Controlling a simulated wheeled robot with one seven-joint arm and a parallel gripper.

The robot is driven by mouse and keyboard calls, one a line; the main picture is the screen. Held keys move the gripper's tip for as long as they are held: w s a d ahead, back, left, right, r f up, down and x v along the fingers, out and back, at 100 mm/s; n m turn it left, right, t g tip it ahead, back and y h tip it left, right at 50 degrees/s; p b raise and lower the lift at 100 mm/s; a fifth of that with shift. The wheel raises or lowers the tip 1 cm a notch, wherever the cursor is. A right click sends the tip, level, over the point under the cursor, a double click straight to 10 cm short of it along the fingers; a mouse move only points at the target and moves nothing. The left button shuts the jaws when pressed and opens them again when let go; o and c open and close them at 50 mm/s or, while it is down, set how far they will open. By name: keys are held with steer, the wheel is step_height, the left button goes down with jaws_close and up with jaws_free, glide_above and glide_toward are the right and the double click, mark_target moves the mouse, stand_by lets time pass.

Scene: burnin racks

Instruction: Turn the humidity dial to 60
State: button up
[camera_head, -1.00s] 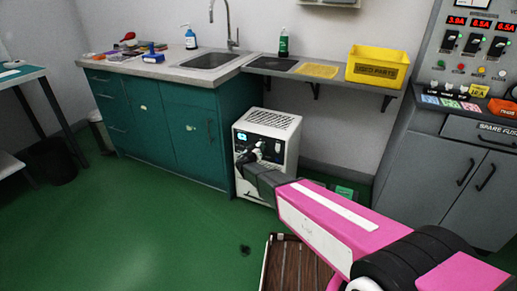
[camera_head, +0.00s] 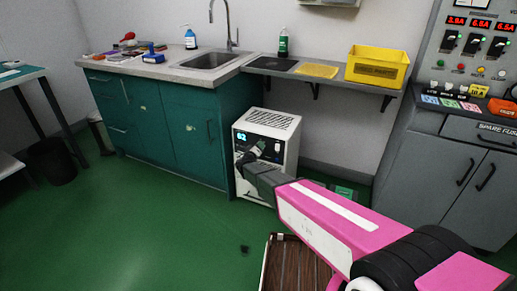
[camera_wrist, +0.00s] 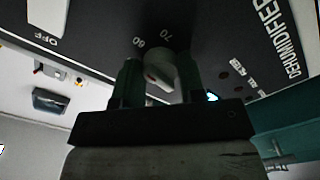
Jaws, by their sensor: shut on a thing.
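The dehumidifier is a white box (camera_head: 287,152) with a vented top and a dark front panel, standing on the floor beside the green cabinet. Its lit display (camera_head: 241,135) seems to read 62. In the wrist view the pale humidity dial (camera_wrist: 159,70) sits on the black panel, with marks that look like 60 (camera_wrist: 138,41) and 70 (camera_wrist: 166,38) beside it and OFF farther left. My gripper (camera_wrist: 160,80) is shut on the dial, one dark finger on each side. In the head view my gripper (camera_head: 249,157) is at the panel and hides the dial.
A shelf with a yellow bin (camera_head: 377,68) hangs above and right of the dehumidifier. Green cabinets (camera_head: 170,135) stand close on its left. A brown slatted item (camera_head: 290,266) lies on the floor below my arm. The green floor at left is mostly open.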

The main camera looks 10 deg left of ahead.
steer(key=o, duration=0.9)
steer(key=v, duration=1)
steer(key=shift+s+a, duration=0.1)
steer(key=shift+s, duration=0.3)
